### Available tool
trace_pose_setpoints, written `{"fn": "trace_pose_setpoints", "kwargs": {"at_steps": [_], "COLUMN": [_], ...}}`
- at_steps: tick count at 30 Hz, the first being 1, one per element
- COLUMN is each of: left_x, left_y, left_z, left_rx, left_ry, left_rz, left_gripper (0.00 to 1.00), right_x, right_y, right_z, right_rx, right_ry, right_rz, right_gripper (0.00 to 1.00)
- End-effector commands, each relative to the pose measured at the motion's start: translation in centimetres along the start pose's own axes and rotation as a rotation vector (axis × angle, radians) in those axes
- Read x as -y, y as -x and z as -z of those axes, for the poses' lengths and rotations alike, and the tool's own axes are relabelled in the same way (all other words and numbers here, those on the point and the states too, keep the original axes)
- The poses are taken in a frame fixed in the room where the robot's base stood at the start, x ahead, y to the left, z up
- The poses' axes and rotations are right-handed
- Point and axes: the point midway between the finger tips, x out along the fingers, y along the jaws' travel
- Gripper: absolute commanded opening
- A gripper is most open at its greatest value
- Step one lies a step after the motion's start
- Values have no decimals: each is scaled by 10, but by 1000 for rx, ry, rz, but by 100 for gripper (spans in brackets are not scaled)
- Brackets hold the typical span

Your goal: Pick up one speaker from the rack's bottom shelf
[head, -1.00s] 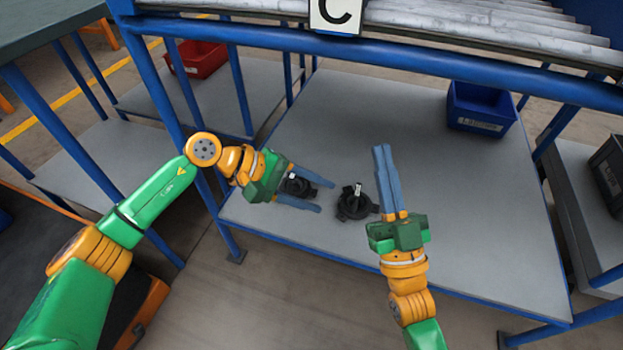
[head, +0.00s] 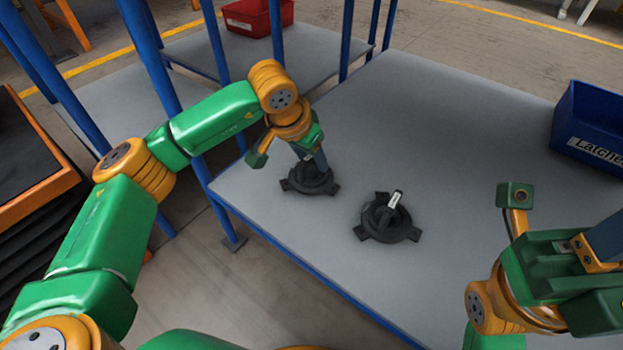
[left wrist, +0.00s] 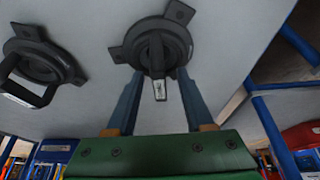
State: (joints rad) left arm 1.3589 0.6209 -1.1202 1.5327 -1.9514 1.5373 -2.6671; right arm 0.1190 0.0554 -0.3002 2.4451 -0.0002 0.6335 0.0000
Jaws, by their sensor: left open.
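Two black round speakers with tabbed rims lie on the grey bottom shelf (head: 440,130). The left speaker (head: 308,182) is under my left gripper (head: 322,165), which points down at it. The other speaker (head: 388,218), with a white-labelled upright part, lies to its right. In the left wrist view, my left gripper's blue fingers (left wrist: 156,78) are apart, one on each side of the near speaker's raised middle part (left wrist: 157,55). I cannot tell whether they touch it. The other speaker (left wrist: 42,62) shows at the left there. My right gripper (head: 612,240) is at the right edge, its fingertips cut off.
A blue labelled bin (head: 592,125) stands at the shelf's right. A red bin (head: 255,15) sits on a neighbouring shelf behind. Blue rack posts (head: 215,45) stand close to my left arm. The shelf's middle is clear.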

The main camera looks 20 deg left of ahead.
Motion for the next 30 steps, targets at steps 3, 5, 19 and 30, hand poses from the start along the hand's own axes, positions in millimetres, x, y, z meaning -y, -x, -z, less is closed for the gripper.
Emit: {"fn": "trace_pose_setpoints", "kwargs": {"at_steps": [3,5,19,30], "left_x": [0,0,0,0], "left_y": [1,1,1,1], "left_z": [0,0,0,0], "left_rx": [0,0,0,0], "left_ry": [0,1,2,2], "left_rz": [0,-1,-1,-2], "left_gripper": [52,47,0,0], "right_x": [0,0,0,0], "right_y": [-1,-1,-1,-1], "right_z": [0,0,0,0], "right_rx": [1,2,2,3], "right_ry": [0,0,-1,-1], "right_rz": [0,0,0,-1], "right_gripper": [0,0,0,0]}}
